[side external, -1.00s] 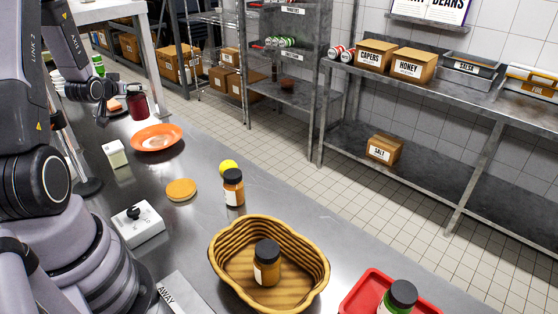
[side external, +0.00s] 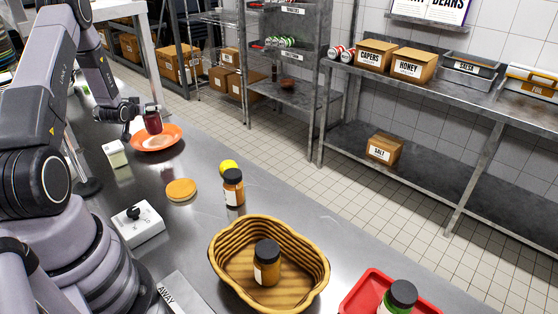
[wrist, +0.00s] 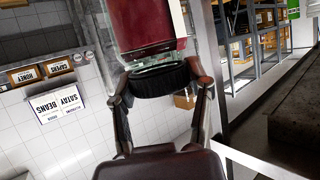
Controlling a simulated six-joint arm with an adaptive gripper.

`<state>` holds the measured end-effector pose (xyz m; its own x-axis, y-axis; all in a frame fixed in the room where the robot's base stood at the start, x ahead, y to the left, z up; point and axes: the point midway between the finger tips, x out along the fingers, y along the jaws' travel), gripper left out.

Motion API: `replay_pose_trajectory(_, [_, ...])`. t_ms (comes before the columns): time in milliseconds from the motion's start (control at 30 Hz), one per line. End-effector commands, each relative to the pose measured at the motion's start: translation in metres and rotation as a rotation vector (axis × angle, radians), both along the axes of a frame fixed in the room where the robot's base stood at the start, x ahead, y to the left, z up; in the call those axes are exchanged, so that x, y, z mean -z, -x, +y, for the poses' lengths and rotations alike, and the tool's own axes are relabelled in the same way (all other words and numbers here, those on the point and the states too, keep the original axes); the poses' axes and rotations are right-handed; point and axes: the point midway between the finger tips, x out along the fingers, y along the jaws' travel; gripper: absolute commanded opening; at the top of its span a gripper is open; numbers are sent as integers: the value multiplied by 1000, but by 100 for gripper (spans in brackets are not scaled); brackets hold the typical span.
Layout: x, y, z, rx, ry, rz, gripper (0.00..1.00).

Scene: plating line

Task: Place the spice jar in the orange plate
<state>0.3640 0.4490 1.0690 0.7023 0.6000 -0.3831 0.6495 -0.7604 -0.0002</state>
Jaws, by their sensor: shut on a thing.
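My gripper (side external: 143,109) is shut on a spice jar (side external: 153,123) with dark red contents. In the wrist view the fingers (wrist: 162,84) close on its black lid (wrist: 166,79), and the red jar body (wrist: 150,25) with a pale label extends beyond. In the side view the jar appears over the orange plate (side external: 174,135), held roughly upright and covering part of the far rim. Whether it touches the plate I cannot tell.
A basket (side external: 222,250) holds another brown jar (side external: 267,265). A red tray (side external: 355,296) holds a green jar (side external: 400,297).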

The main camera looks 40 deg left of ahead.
Motion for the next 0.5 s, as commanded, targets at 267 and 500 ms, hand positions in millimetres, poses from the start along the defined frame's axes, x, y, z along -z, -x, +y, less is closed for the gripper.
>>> replay_pose_trajectory(267, [30, -17, 21, 0, -2, -2, 11])
replay_pose_trajectory(500, [61, -20, 25, 0, 0, -1, 11])
